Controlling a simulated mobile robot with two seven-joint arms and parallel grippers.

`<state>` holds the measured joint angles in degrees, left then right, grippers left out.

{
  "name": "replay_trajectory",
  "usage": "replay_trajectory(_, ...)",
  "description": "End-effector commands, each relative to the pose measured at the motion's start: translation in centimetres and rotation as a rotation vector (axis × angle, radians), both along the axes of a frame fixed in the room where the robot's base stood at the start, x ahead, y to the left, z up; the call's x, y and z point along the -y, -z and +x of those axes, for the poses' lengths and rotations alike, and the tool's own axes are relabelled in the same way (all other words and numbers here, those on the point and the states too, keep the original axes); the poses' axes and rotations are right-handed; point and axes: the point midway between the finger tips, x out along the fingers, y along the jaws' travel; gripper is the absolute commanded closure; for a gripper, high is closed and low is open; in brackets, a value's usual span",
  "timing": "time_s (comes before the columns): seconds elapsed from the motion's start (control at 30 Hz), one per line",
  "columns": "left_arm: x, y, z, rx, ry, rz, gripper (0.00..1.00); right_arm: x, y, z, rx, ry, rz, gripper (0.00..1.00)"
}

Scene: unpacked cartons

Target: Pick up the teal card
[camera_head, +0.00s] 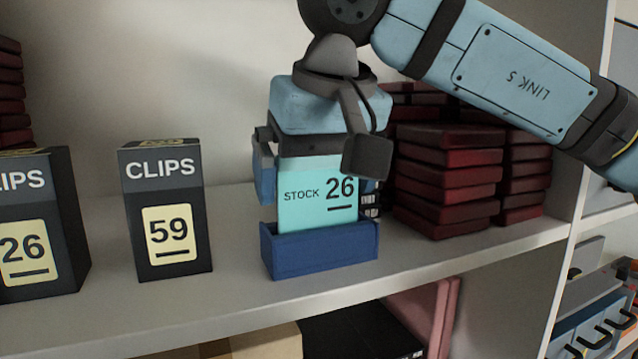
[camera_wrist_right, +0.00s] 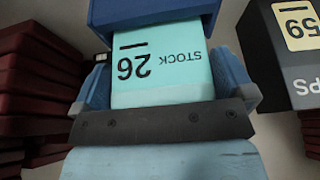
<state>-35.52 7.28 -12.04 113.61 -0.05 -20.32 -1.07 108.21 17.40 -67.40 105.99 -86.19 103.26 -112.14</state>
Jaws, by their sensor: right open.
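The teal card (camera_head: 309,210), marked "STOCK 26", stands upright in a small blue holder (camera_head: 322,252) on the shelf. My right gripper (camera_head: 318,195) points down over the card, with one finger on either side of it. The jaws are open, and a small gap shows beside the card. In the right wrist view the card (camera_wrist_right: 160,65) lies between the two blue fingers (camera_wrist_right: 165,85), its lower end in the blue holder (camera_wrist_right: 150,12). My left gripper is not in view.
Black "CLIPS" boxes stand to the left, one marked 59 (camera_head: 168,215) and one marked 26 (camera_head: 40,225). Stacks of dark red boxes (camera_head: 450,175) stand close behind and to the right. The shelf front (camera_head: 230,305) is clear.

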Motion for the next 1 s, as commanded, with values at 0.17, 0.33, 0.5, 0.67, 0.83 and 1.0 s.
replay_trajectory(0.17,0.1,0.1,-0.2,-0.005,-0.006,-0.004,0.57,-0.1,0.6,0.2,0.0,0.001,0.002,0.0)
replay_trajectory(0.33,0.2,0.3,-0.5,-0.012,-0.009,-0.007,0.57,-0.1,0.5,0.2,0.0,0.001,0.002,0.21)
replay_trajectory(0.5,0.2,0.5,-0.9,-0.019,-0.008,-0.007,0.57,-0.1,0.5,0.2,0.0,0.001,0.002,0.33)
replay_trajectory(0.67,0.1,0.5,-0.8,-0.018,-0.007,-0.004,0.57,-0.1,0.5,0.2,0.0,0.001,0.002,0.33)
replay_trajectory(0.83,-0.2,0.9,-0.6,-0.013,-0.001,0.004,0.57,-0.1,-0.2,0.2,0.003,0.001,0.002,0.33)
replay_trajectory(1.0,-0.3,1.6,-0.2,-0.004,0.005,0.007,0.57,-0.1,-2.2,0.2,0.003,0.002,0.002,0.33)
